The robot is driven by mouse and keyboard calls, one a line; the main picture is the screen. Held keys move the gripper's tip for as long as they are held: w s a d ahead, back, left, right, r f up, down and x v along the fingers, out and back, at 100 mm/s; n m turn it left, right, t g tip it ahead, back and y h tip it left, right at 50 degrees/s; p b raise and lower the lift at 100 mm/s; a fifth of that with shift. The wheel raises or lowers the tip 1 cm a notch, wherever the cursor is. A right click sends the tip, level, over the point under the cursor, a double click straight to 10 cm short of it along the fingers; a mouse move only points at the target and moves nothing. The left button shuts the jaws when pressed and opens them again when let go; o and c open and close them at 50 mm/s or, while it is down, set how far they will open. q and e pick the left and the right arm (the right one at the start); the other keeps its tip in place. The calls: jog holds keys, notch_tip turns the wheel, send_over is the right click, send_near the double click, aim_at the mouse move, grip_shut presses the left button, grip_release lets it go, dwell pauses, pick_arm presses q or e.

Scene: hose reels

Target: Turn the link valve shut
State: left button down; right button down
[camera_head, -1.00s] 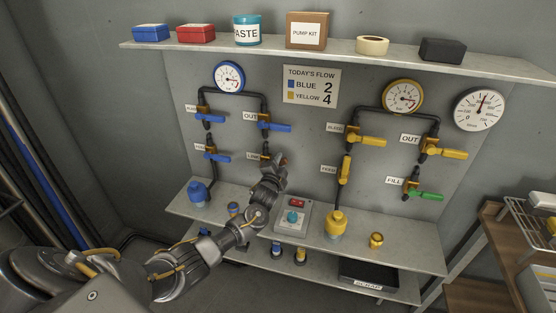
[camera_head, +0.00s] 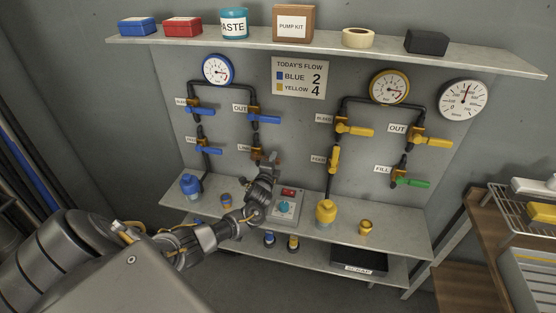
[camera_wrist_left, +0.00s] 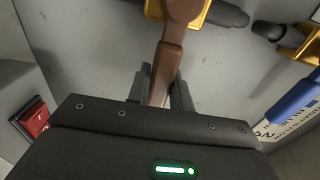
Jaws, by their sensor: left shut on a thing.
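The link valve (camera_head: 256,154) is at the lower right of the blue pipe loop on the grey board, beside its label (camera_head: 244,148). My left gripper (camera_head: 271,161) is at this valve and hides its handle in the head view. In the left wrist view the brown handle (camera_wrist_left: 170,55) runs from the gold valve body down between the fingers of my left gripper (camera_wrist_left: 161,88), which are shut on it. The handle there lies roughly across the dark pipe stub (camera_wrist_left: 229,14). My right gripper is in neither view.
Above is the blue-handled OUT valve (camera_head: 264,119); another blue handle (camera_wrist_left: 296,100) shows in the wrist view. The FEED valve (camera_head: 334,159) is to the right. A control box (camera_head: 286,205) with a red switch stands on the lower shelf just below my gripper.

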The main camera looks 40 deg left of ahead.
pick_arm(q)
jog(key=shift+f, duration=0.1)
jog(key=c, duration=1.2)
grip_release()
jog(key=shift+c, duration=0.2)
jog(key=b+v, duration=0.1)
jog(key=v, duration=1)
jog(key=shift+a, duration=0.1)
